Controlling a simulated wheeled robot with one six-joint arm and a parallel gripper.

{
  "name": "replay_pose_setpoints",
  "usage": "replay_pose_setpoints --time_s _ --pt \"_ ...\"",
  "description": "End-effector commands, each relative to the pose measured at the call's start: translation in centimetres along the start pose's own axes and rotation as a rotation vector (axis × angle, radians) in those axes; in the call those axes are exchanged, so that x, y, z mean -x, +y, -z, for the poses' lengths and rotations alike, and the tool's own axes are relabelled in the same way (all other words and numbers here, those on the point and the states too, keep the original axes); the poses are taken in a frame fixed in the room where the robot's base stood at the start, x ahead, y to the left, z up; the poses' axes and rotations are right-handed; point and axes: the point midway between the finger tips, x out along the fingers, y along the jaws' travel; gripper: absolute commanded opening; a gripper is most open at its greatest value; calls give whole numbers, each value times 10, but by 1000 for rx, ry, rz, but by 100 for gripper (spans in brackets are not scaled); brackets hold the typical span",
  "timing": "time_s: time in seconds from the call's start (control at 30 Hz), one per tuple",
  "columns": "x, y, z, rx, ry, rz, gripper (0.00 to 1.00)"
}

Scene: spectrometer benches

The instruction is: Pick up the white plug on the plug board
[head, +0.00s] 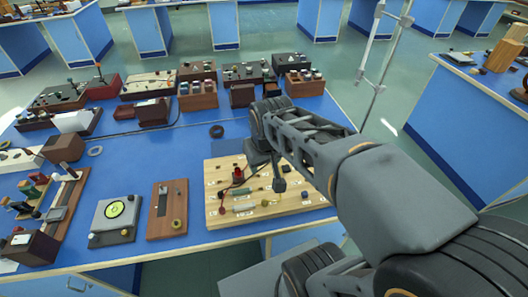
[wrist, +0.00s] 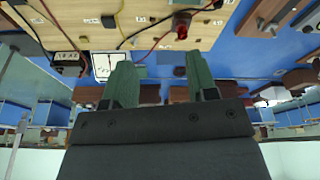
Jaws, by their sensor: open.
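The plug board (head: 290,203) is a pale wooden board near the front edge of the blue bench. I cannot make out the white plug for certain in either view; my arm covers part of the board. The board (wrist: 150,30) also shows upside down along the top of the wrist view. My gripper (wrist: 158,72) is open, its two green fingers apart with nothing between them. In the head view its end is over the back part of the board.
A brown wooden board (head: 167,210) and a grey device with a green round dial (head: 116,218) stand left of the plug board. Several instrument boxes line the back. Blue bench top is bare between the rows.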

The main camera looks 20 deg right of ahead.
Motion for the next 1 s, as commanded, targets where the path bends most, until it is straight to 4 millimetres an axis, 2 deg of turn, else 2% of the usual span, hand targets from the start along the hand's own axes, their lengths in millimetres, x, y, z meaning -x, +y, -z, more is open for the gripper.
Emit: replay_pose_setpoints --time_s 0.03,0.2,0.3,0.43,0.6,0.7,0.83,1.0 --pt "1 6 19 9 -35 -4 53" --pt "-16 32 81 57 -148 -8 53" --pt "-35 48 111 83 -210 -4 53" --pt "-63 68 139 112 -279 7 53" --pt "-96 87 160 139 -342 22 53" --pt "-109 94 165 148 -364 28 53" --pt "-126 99 164 155 -380 33 53" --pt "-155 100 154 157 -384 34 53"
